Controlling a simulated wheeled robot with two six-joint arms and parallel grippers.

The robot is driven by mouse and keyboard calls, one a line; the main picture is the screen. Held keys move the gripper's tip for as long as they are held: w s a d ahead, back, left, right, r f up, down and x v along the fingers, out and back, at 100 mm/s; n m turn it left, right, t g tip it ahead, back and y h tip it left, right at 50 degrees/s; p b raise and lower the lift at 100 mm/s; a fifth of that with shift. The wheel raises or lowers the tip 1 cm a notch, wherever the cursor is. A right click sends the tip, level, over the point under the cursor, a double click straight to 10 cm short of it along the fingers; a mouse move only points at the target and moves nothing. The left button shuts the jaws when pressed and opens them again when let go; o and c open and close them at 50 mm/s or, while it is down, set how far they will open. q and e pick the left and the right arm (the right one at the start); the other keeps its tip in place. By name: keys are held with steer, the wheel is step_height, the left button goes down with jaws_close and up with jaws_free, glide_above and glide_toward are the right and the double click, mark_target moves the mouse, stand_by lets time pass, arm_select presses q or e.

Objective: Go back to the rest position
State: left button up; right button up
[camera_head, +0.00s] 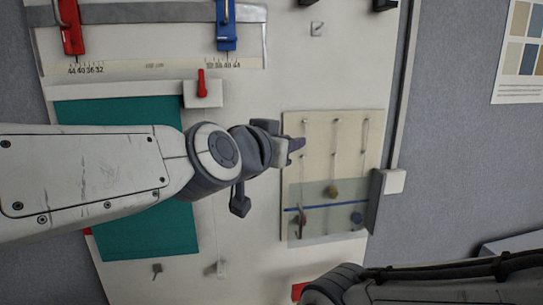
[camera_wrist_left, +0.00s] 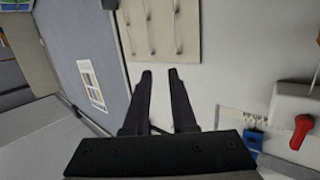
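My left arm reaches in from the left in the head view. Its gripper (camera_head: 294,148) is over the left edge of the beige board with the small hooks. In the left wrist view the two dark fingers (camera_wrist_left: 159,76) are apart with nothing between them, so the gripper is open and empty. My right arm shows only as dark links at the bottom right of the head view; its gripper is out of the picture.
The beige hook board (camera_head: 373,128) carries hooks and small knobs behind a clear sheet. A teal panel (camera_head: 130,112), red clamp (camera_head: 71,28) and blue clamp (camera_head: 226,30) are nearby. A red lever (camera_wrist_left: 302,130) is at the wrist view's right. A colour chart (camera_head: 519,50) hangs on a grey partition.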

arm_select(q)
steer(key=s+f+m+g+y+b, duration=0.1)
steer(key=s+f+g, duration=0.5)
steer(key=f, duration=0.6)
steer(key=s+f+m+g+y, duration=0.1)
steer(key=s+f+g, duration=0.2)
steer(key=s+f, duration=0.6)
steer(key=s+a+f+g+y, duration=0.2)
steer(key=s+a+f, duration=0.2)
steer(key=s+f, duration=0.1)
steer(key=s+a+f+g+y+b, duration=0.1)
steer(key=s+a+f+g+y, duration=0.1)
steer(key=s+f, duration=0.3)
step_height(320, 180, down, 3)
steer(key=shift+s+a+r+n+g, duration=0.15)
steer(key=shift+s+a+n+g, duration=0.2)
steer(key=shift+a+g, duration=0.4)
steer(key=shift+a, duration=0.1)
